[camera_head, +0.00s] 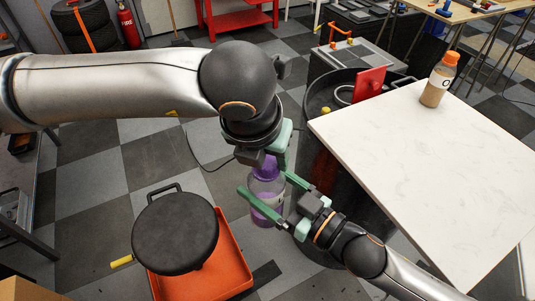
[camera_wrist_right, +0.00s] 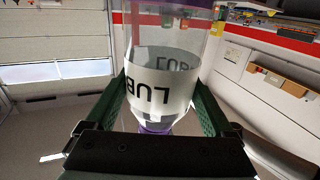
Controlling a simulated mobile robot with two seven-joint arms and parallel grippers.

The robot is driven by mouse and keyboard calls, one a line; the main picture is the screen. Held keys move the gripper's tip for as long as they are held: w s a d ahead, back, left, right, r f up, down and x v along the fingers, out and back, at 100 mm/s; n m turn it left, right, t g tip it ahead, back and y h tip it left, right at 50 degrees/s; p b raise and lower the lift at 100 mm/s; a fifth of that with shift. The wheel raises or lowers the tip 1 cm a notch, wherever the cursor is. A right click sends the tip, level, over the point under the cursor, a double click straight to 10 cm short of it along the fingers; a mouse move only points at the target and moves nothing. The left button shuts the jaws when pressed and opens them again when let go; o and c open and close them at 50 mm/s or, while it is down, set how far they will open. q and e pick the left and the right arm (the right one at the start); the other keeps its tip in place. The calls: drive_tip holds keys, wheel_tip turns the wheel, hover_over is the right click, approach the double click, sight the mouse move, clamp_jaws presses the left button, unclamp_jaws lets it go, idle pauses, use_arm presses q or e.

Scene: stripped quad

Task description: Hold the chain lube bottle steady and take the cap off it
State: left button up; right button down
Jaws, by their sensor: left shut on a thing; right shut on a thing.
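The chain lube bottle (camera_head: 266,190) is clear with a pale label and purple at its lower part. It is held in the air beyond the white table's left edge. My right gripper (camera_head: 265,182) is shut around its body, one green finger on each side. My left gripper (camera_head: 276,150) comes from above and is shut on the purple cap (camera_head: 268,165) at the bottle's top. The left fingers and wrist partly hide the cap, so I cannot tell whether it is still seated.
The white table (camera_head: 430,170) fills the right side. Another bottle (camera_head: 438,80) with an orange cap and brown contents stands at its back. A black round stool (camera_head: 175,232) and an orange tray (camera_head: 225,270) are below left. A dark drum with a red part is behind.

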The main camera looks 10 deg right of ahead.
sight(268, 162)
use_arm(q)
clamp_jaws()
drive_tip(key=shift+r, duration=0.1)
idle(0.3)
drive_tip(key=shift+r, duration=1)
drive_tip(key=shift+r, duration=2)
